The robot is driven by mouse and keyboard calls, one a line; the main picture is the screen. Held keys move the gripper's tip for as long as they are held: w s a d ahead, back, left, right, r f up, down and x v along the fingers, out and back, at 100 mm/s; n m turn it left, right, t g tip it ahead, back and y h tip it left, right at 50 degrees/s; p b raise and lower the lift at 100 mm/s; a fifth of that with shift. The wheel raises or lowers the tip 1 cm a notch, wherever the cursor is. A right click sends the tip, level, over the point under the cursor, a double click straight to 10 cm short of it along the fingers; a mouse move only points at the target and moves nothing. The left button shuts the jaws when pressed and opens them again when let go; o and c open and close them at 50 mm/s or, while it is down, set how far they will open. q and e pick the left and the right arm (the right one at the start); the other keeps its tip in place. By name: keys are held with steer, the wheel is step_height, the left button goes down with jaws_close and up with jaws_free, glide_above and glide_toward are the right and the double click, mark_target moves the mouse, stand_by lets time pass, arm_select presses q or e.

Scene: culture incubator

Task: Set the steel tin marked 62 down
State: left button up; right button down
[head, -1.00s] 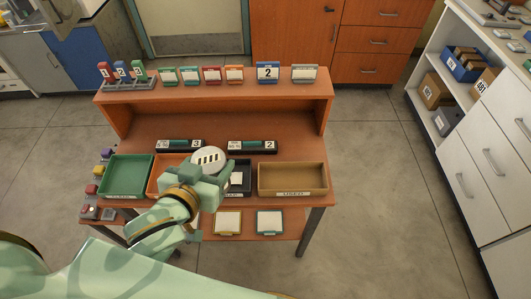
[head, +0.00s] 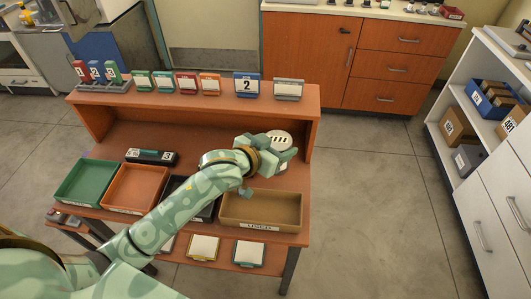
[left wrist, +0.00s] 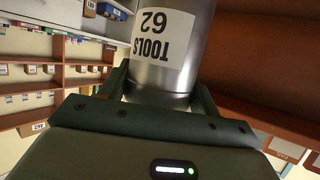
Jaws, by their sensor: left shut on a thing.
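My left gripper (head: 270,156) is shut on the steel tin (head: 279,136) over the right part of the wooden bench, behind the brown tray. The tin's pale round lid with dark slots faces up in the head view. In the left wrist view the tin (left wrist: 172,72) stands between the two fingers, its white label reading TOOLS 62 upside down. I cannot tell whether its base touches the bench top (head: 205,143). My right gripper is not in view.
Green (head: 92,183), orange (head: 135,188) and brown (head: 262,210) trays line the bench front; a dark tray (head: 205,211) is partly behind my arm. The raised back shelf (head: 190,97) carries several cards.

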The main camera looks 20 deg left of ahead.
arm_select(q)
step_height(320, 180, down, 8)
steer(key=b, duration=0.3)
steer(key=shift+a+r, duration=0.1)
steer(key=shift+r, duration=0.15)
steer(key=o, duration=1.2)
steer(key=shift+c, duration=0.2)
